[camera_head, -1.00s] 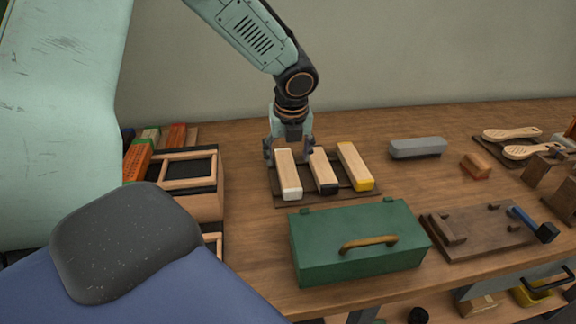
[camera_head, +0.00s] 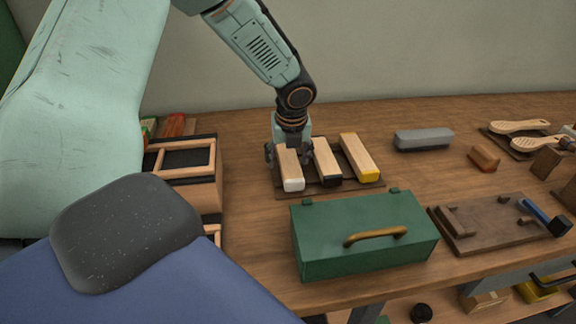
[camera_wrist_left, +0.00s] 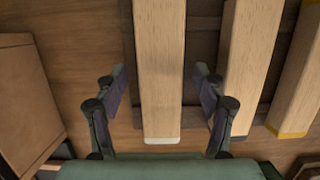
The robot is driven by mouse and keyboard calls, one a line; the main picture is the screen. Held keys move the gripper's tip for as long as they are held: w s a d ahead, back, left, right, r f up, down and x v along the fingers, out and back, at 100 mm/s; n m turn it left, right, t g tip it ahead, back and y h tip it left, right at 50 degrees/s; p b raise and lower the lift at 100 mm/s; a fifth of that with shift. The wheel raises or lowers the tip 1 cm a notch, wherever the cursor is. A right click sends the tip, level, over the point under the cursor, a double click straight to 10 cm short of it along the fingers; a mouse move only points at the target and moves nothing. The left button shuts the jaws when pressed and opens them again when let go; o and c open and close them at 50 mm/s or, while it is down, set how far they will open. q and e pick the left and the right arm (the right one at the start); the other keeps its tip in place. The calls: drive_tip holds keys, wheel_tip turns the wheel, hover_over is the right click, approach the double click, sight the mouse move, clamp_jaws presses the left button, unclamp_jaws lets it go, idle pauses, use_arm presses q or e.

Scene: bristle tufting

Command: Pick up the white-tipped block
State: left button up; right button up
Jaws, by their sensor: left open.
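The white-tipped block (camera_head: 290,168) is a pale wooden bar with a white near end, lying on a dark mat (camera_head: 318,188) at the left of a row of three. A black-tipped block (camera_head: 327,162) and a yellow-tipped block (camera_head: 359,157) lie to its right. My left gripper (camera_head: 289,152) is over the far part of the white-tipped block. In the left wrist view, the open fingers of my left gripper (camera_wrist_left: 160,90) stand on either side of the white-tipped block (camera_wrist_left: 160,60), with gaps visible at both sides. My right gripper is not in view.
A green toolbox (camera_head: 365,235) stands in front of the mat. A wooden compartment box (camera_head: 206,188) is to its left. A grey block (camera_head: 423,139) and a small brown block (camera_head: 484,157) lie to the right, with bare tabletop between.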

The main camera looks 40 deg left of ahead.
use_arm(q)
drive_tip(key=shift+s+d+r, duration=0.15)
drive_tip(key=shift+d+r, duration=0.1)
drive_tip(key=shift+r, duration=0.05)
drive_tip(key=shift+c, duration=0.5)
drive_tip(key=shift+a+f, duration=0.2)
drive_tip(key=c, duration=0.6)
drive_tip(key=shift+d+r, duration=0.15)
drive_tip(key=c, duration=0.5)
drive_tip(key=shift+c, duration=0.8)
